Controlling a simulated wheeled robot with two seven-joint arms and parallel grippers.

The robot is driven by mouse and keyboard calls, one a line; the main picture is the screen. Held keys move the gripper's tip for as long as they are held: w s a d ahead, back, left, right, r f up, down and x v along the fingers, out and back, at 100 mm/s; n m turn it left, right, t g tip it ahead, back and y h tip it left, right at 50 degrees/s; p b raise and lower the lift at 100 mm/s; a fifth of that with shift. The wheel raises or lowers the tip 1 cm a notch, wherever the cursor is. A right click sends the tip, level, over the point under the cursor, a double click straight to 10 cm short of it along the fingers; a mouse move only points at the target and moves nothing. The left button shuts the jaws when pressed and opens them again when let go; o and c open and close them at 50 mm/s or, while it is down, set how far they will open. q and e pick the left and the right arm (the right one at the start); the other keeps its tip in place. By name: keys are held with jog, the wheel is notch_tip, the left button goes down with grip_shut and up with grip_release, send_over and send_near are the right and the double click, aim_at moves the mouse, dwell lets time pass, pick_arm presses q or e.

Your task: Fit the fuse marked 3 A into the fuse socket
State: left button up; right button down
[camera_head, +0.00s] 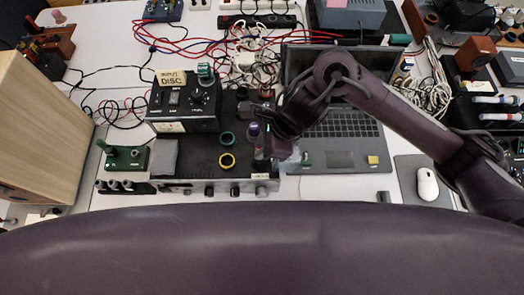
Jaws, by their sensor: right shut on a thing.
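My right gripper (266,142) reaches in from the right and points down over the right part of the black flat-topped unit (200,160). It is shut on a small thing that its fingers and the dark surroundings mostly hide. I cannot read a 3 A mark or make out the fuse for certain. I cannot pick out the fuse socket in this view. A small purple-topped part (254,130) stands on the unit just left of the gripper. My left gripper is not in view.
An open laptop (345,140) lies behind and right of the gripper. A green block (125,158) and wooden box (40,125) are left. Cables tangle behind.

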jog(key=shift+f+b, duration=0.35)
jog(key=shift+f, duration=1.5)
jog(key=shift+f, duration=0.1)
jog(key=shift+f+b, duration=0.3)
jog(key=shift+b, duration=0.25)
jog(key=c, duration=1.3)
grip_release()
jog(key=shift+r, duration=0.1)
jog(key=shift+w+d+r+p, duration=0.1)
jog(key=shift+r+p, duration=0.55)
jog(key=shift+p, duration=0.1)
jog(key=v, duration=1)
jog(key=shift+d, duration=0.1)
jog(key=shift+d+r, duration=0.2)
jog(key=shift+r, duration=0.4)
